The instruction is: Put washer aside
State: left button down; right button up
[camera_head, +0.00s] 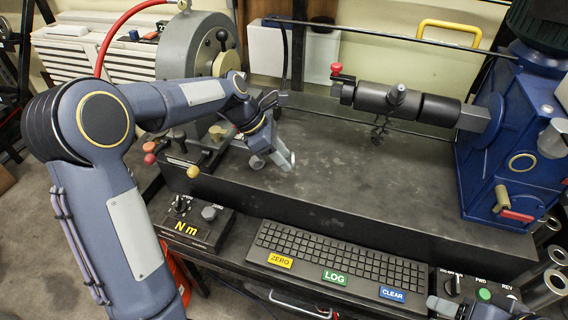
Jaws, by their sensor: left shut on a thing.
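My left gripper (278,157) is over the dark bench top, left of its middle, with its fingers pointing down and to the right. It is shut on a small, pale, thin piece that looks like the washer (292,159), seen nearly edge-on at the fingertips. The fingers hide part of it, and I cannot tell whether it touches the bench top. Grey parts that look like my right gripper (446,306) show at the bottom right edge, cut off by the frame; its jaws cannot be made out.
The bench top (340,195) is clear in the middle. A grey machine (205,50) stands behind my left arm. A black cylindrical tool (400,103) spans toward the blue machine (505,150) at right. A keyboard panel (340,255) and an "Nm" box (195,228) lie in front.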

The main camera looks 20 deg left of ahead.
pick_arm(q)
jog(key=shift+w+d+f, duration=0.1)
jog(key=shift+w+f, duration=0.1)
jog(key=shift+f, duration=0.15)
jog(key=shift+w+f, duration=0.1)
jog(key=shift+f, duration=1.55)
jog(key=shift+f, duration=0.1)
jog(key=c, duration=0.9)
grip_release()
